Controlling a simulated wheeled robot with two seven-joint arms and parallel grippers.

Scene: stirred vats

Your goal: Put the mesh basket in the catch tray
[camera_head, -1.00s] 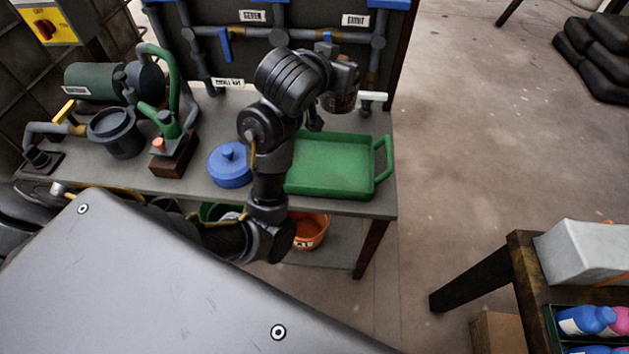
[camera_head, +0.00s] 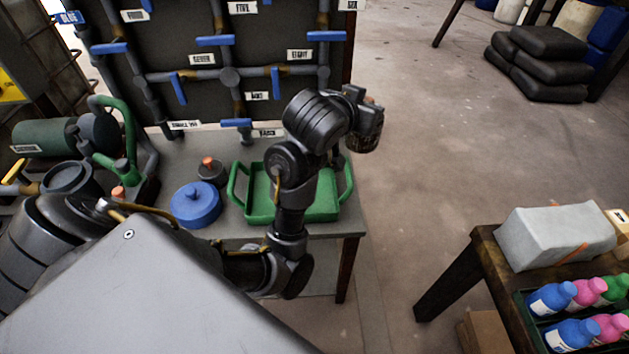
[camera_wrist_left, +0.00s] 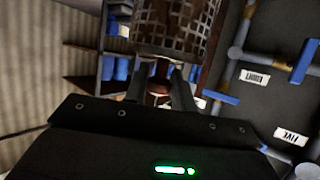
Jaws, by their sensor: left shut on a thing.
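The mesh basket (camera_wrist_left: 178,28) is a rusty metal lattice cylinder, seen from close in the left wrist view. My left gripper (camera_wrist_left: 158,85) is shut on its reddish-brown stem. In the head view the basket (camera_head: 363,138) hangs in the air at the end of my left arm, mostly hidden by the wrist. The green catch tray (camera_head: 262,211) has handles at both ends and rests on the grey bench, partly hidden behind my arm. The basket appears just right of the tray's right handle in the picture. My right gripper is not in view.
A blue lidded pot (camera_head: 195,205) and a small dark pot with an orange knob (camera_head: 211,170) stand left of the tray. A pipe panel (camera_head: 230,75) with blue valve handles rises behind. At lower right is a table with bottles (camera_head: 552,298) and a grey box (camera_head: 557,235).

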